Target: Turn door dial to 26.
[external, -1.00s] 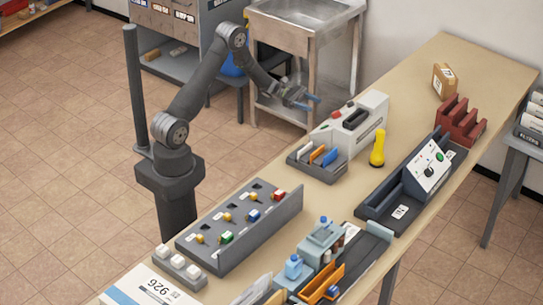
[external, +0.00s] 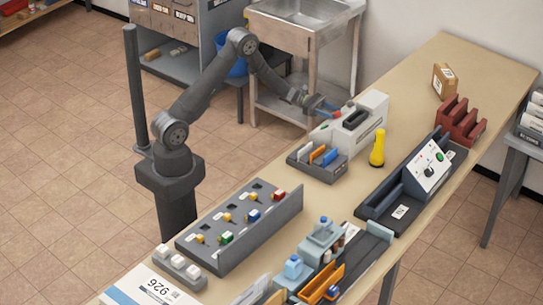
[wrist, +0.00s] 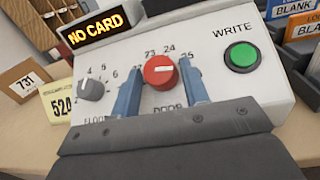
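The red door dial (wrist: 160,72) is on the white panel of the card machine (external: 373,108), with numbers such as 23, 24 and 25 above it. A white mark crosses the dial's face; which number it points at is not clear. The word DOOR below is partly hidden. My gripper (wrist: 161,82) is open, with one blue finger left of the dial and one right of it. In the external view my gripper (external: 323,107) is at the machine's left end. I cannot tell whether the fingers touch the dial.
A grey floor dial (wrist: 92,88) is left of the door dial; a green WRITE button (wrist: 241,56) is right. The display (wrist: 96,28) reads NO CARD. A card tray (external: 317,160) and a yellow torch (external: 377,148) stand close to the machine.

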